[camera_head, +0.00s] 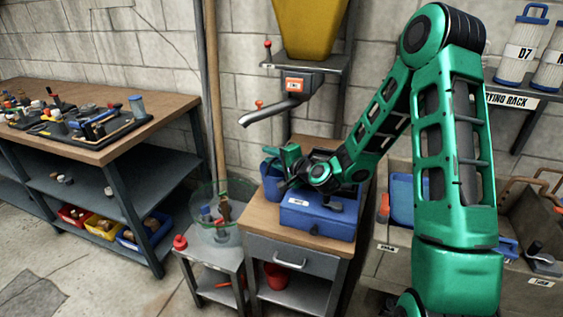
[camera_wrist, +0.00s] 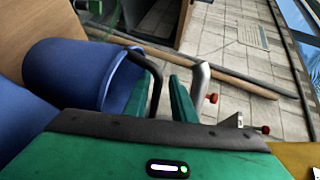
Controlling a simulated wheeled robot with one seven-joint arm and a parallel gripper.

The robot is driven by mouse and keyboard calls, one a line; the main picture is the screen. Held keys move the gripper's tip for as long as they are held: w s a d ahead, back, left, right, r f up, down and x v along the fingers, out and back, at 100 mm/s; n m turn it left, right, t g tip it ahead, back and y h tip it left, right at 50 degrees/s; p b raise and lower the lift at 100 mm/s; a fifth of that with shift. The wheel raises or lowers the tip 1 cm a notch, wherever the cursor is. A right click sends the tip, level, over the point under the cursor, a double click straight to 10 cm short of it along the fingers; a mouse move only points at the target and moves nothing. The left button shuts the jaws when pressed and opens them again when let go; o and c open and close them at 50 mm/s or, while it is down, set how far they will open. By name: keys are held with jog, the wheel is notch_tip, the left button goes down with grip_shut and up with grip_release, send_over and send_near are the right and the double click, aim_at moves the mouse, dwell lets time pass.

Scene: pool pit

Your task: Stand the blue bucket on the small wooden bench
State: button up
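The blue bucket (camera_head: 271,182) stands upright at the back left of a small wooden-topped stand (camera_head: 262,220), below a grey spout. My gripper (camera_head: 288,168) is at the bucket's right side and partly hides it. In the wrist view the bucket (camera_wrist: 72,72) lies left of my green fingers (camera_wrist: 162,98), which are apart. A black curved bar, seemingly the bucket's handle (camera_wrist: 150,62), reaches into the gap between the fingers; I cannot tell whether it touches them. I see no other small wooden bench.
A blue box (camera_head: 318,212) sits on the stand, right under my wrist. A clear bin (camera_head: 215,232) with tools stands to the left. The grey spout (camera_head: 270,112) hangs above the bucket. A long workbench (camera_head: 120,145) is at the left, with open floor before it.

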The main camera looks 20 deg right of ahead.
jog(key=v, duration=0.8)
jog(key=shift+s+d, duration=0.15)
